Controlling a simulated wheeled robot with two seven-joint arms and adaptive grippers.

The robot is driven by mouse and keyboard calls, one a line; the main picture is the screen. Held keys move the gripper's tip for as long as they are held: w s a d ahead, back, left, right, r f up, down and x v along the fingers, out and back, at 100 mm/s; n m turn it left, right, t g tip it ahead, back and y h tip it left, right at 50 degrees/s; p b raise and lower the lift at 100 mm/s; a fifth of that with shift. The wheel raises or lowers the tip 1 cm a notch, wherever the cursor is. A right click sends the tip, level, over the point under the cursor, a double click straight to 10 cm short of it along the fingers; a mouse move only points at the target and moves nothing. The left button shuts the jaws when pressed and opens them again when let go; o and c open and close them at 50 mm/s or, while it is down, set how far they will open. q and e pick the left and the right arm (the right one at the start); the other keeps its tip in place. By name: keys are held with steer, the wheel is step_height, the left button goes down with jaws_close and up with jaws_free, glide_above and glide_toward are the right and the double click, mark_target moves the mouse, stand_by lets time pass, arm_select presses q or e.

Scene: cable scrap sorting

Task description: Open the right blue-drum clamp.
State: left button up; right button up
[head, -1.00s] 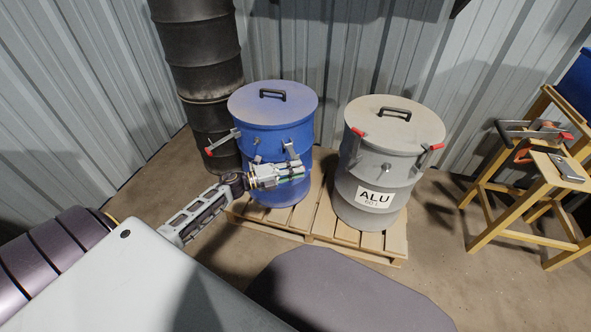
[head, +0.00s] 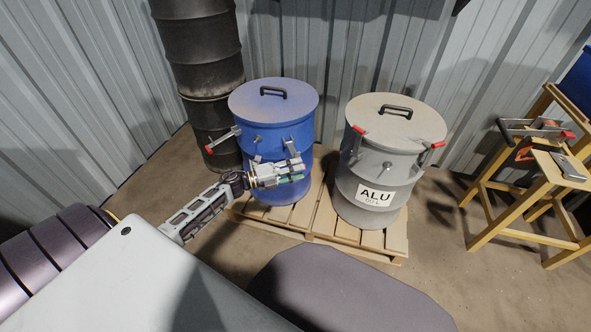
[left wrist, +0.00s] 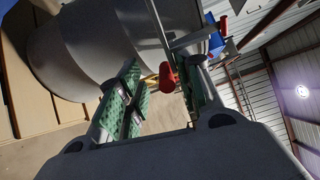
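The blue drum (head: 268,130) stands upright on a pallet with its lid on. Its left clamp (head: 224,139) sticks outward with a red tip. Its right clamp (head: 290,147) is on the front right side, partly hidden by my left gripper (head: 292,174), which is close in front of the drum wall. In the left wrist view, the red-tipped clamp handle (left wrist: 168,76) lies between the green-padded fingers of my left gripper (left wrist: 162,98), nearer the right finger. The fingers look apart, with a gap beside the handle. My right gripper is out of view.
A grey drum (head: 380,150) labelled ALU stands close right of the blue drum on the same wooden pallet (head: 315,225). A dark drum stack (head: 205,75) is behind left. A wooden stand (head: 520,190) with tools is at the right. A corrugated wall closes the back.

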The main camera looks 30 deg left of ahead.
arm_select(q)
steer(key=shift+a+r, duration=0.15)
steer(key=shift+a, duration=0.05)
steer(key=v, duration=1.1)
steer(key=shift+s+a, duration=0.15)
steer(key=shift+s, duration=0.2)
steer(key=shift+w, duration=0.1)
stand_by(0.7)
